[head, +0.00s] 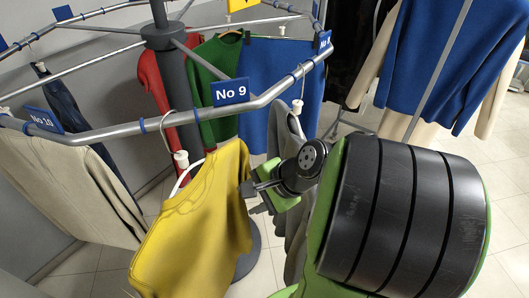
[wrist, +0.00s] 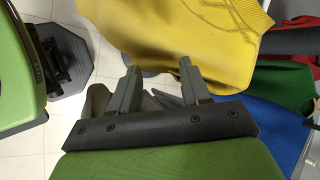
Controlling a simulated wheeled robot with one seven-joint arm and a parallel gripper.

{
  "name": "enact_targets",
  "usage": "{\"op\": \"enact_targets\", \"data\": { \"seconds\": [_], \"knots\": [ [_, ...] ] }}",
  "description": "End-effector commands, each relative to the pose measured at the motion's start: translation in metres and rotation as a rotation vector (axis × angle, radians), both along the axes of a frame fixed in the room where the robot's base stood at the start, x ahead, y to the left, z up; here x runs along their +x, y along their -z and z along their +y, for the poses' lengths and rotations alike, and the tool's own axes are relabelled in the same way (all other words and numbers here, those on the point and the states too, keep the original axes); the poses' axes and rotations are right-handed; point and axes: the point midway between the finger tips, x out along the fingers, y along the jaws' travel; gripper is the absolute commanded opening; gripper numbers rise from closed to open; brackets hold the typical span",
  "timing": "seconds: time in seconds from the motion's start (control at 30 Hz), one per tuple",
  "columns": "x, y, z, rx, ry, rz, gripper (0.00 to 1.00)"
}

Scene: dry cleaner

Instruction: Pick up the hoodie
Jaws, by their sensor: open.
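A yellow long garment (head: 195,225) hangs on a white hanger from the rail near the "No 9" sign. It also fills the top of the wrist view (wrist: 205,28), where a ribbed band shows. I cannot tell for sure whether it is the hoodie. A grey garment (head: 297,215) hangs just right of it, partly hidden by my arm; its shape is unclear. My gripper (head: 250,189) is open at the right edge of the yellow garment. In the wrist view its fingers (wrist: 160,68) are apart, close to the yellow cloth, with no cloth clearly held.
The metal rail (head: 110,130) curves in front of the garments around a dark post (head: 178,90). Red (head: 150,80), green (head: 217,70) and blue (head: 280,75) garments hang behind. A beige garment (head: 65,190) hangs left. A blue and cream garment (head: 440,60) hangs at the upper right.

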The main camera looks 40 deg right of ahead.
Motion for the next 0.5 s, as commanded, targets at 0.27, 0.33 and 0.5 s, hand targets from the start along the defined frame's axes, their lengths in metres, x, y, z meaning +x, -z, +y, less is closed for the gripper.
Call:
{"op": "enact_targets", "data": {
  "seconds": [0.27,0.33,0.5],
  "knots": [
    [-0.006,-0.055,-0.126,0.834,0.762,-0.295,0.47],
    [-0.023,-0.074,-0.156,1.013,0.875,-0.397,0.47],
    [-0.052,-0.100,-0.192,1.235,0.982,-0.541,0.47]
  ]
}}
